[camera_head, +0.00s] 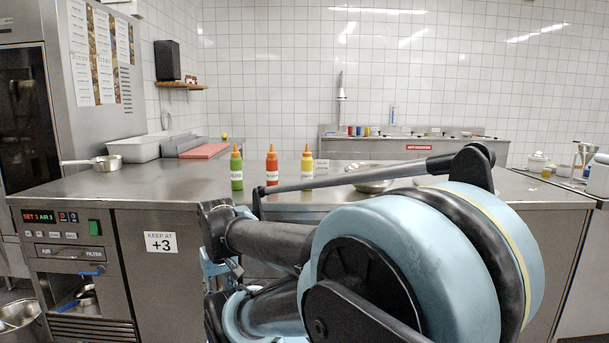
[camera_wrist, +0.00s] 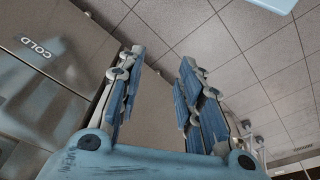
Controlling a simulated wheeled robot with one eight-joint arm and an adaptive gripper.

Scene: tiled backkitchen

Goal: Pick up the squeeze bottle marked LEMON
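Three squeeze bottles stand upright in a row on the steel counter (camera_head: 130,185) in the head view. One is green (camera_head: 236,170), one is red (camera_head: 272,168) and one is yellow (camera_head: 307,164), each with an orange nozzle and a white label. The lettering is too small to read surely, so I cannot confirm which says LEMON. My gripper (camera_wrist: 160,68) is open in the wrist view, its two blue-padded fingers apart with nothing between them. No bottle shows in the wrist view. My arm fills the lower right of the head view, in front of the counter.
A saucepan (camera_head: 106,162) stands at the counter's left, and shallow metal bowls (camera_head: 374,184) stand right of the bottles, partly behind my arm. A red board (camera_head: 204,151) lies behind. A COLD label (camera_wrist: 38,47) shows in the wrist view.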

